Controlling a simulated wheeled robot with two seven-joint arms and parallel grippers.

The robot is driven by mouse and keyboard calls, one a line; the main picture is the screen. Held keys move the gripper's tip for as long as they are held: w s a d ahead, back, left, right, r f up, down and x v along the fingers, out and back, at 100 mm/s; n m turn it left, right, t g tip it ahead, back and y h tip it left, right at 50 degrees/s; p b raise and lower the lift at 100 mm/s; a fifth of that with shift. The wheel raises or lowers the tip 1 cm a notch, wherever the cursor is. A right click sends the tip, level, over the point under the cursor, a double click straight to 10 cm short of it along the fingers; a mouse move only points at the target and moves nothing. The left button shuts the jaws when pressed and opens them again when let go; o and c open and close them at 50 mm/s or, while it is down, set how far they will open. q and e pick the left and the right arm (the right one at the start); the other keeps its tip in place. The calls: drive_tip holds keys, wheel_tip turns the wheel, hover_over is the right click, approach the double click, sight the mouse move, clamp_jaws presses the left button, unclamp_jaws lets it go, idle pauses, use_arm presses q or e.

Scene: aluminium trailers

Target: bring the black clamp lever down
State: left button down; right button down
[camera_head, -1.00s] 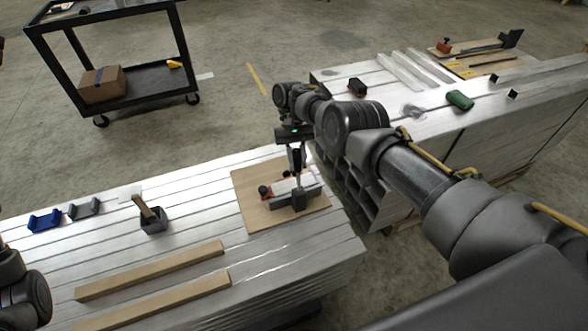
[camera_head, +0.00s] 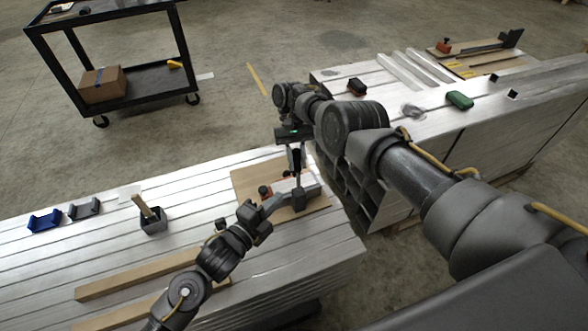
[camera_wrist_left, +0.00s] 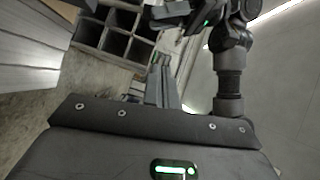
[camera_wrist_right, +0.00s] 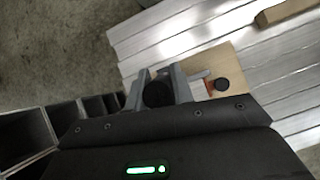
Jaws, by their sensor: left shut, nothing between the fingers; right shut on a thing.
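The clamp sits on a plywood board (camera_head: 243,181), with a grey bar (camera_head: 307,189) and a red-and-black knob (camera_head: 265,191). My right gripper (camera_head: 296,172) reaches down over the clamp. In the right wrist view its fingers are shut on a dark round end (camera_wrist_right: 157,94), which looks like the black clamp lever seen end-on. The lever looks raised, but its base is largely hidden. My left gripper (camera_head: 274,204) is shut and empty, at the front-left side of the clamp, close to the bar; I cannot tell whether it touches. Its fingers show in the left wrist view (camera_wrist_left: 162,75).
The board lies on stacked aluminium profiles (camera_head: 190,190). Left are a grey box with a wooden handle (camera_head: 153,218), blue (camera_head: 45,220) and grey brackets (camera_head: 84,208), and wooden strips (camera_head: 130,278). A second stack (camera_head: 400,90) stands right, beyond a gap. A cart (camera_head: 150,75) stands behind.

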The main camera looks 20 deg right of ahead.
drive_tip(key=shift+s+a+f, duration=0.1)
drive_tip(key=shift+s+f, duration=0.1)
drive_tip(key=shift+f, duration=0.15)
use_arm(q)
drive_tip(key=w+a+x, duration=0.1)
drive_tip(key=w+x, duration=0.1)
drive_tip(key=x, duration=1.1)
drive_tip(key=shift+a+f, duration=0.25)
drive_tip(key=shift+a, duration=0.15)
drive_tip(key=shift+w, duration=0.1)
